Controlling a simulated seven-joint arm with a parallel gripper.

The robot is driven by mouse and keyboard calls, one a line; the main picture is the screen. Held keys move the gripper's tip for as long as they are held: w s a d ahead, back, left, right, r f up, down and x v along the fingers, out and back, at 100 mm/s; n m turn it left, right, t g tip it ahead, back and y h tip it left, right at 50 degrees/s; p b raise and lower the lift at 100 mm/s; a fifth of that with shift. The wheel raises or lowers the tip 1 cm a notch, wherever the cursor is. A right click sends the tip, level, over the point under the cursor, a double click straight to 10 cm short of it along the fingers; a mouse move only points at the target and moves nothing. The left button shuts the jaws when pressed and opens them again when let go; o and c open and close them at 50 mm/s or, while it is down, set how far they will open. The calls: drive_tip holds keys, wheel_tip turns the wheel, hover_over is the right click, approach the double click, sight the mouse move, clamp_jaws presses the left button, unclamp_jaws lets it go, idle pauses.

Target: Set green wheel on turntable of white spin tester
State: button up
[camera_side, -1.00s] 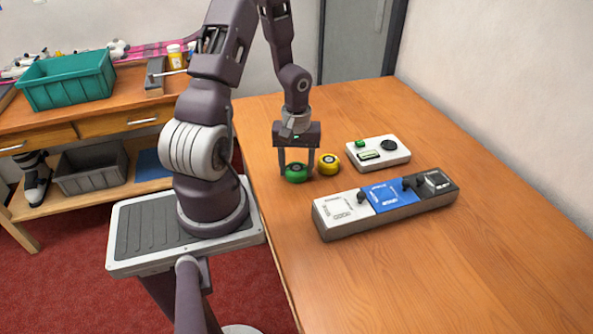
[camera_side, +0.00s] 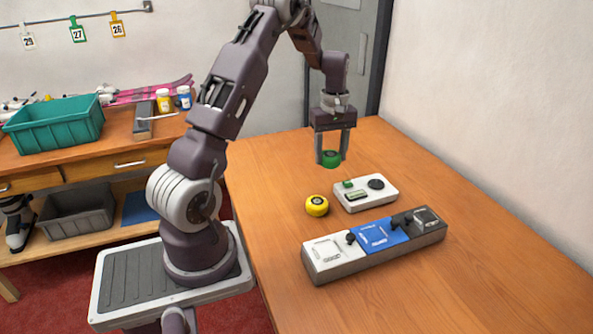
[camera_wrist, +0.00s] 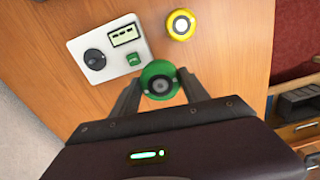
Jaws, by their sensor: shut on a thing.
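The green wheel (camera_side: 331,159) is held between the fingers of my gripper (camera_side: 331,152), which is shut on it. It hangs in the air above the bench, behind and a little left of the white spin tester (camera_side: 365,204). In the wrist view the green wheel (camera_wrist: 159,80) shows its pale hub between the fingertips. The tester lies flat on the bench with a dark round turntable (camera_side: 376,184), a green button (camera_side: 347,184) and a small display. In the wrist view the turntable (camera_wrist: 95,59) is bare.
A yellow wheel (camera_side: 317,206) stands on the bench left of the tester. A long block with white, blue and dark sections (camera_side: 375,243) and small black knobs lies in front. The bench is clear to the right. A side table with a teal bin (camera_side: 55,127) stands at left.

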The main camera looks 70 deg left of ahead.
sight(377, 179)
drive_tip(key=shift+m, duration=0.5)
drive_tip(key=w+d, duration=0.1)
drive_tip(key=w, duration=0.3)
drive_tip(key=w+d+r, duration=0.1)
drive_tip(key=w+d, duration=0.1)
drive_tip(key=w, duration=0.2)
drive_tip(key=w+d+r, duration=0.1)
drive_tip(key=w+d, duration=0.1)
drive_tip(key=w, duration=0.2)
drive_tip(key=shift+w+d+f, duration=0.15)
drive_tip(key=shift+w+f, duration=0.05)
drive_tip(key=shift+f, duration=1.25)
drive_tip(key=shift+w+d+f, duration=0.1)
drive_tip(key=shift+w+f, duration=0.05)
drive_tip(key=shift+f, duration=1.3)
drive_tip(key=shift+f, duration=0.15)
drive_tip(key=shift+f, duration=0.9)
drive_tip(key=o, duration=1.8)
drive_tip(key=shift+o, duration=0.2)
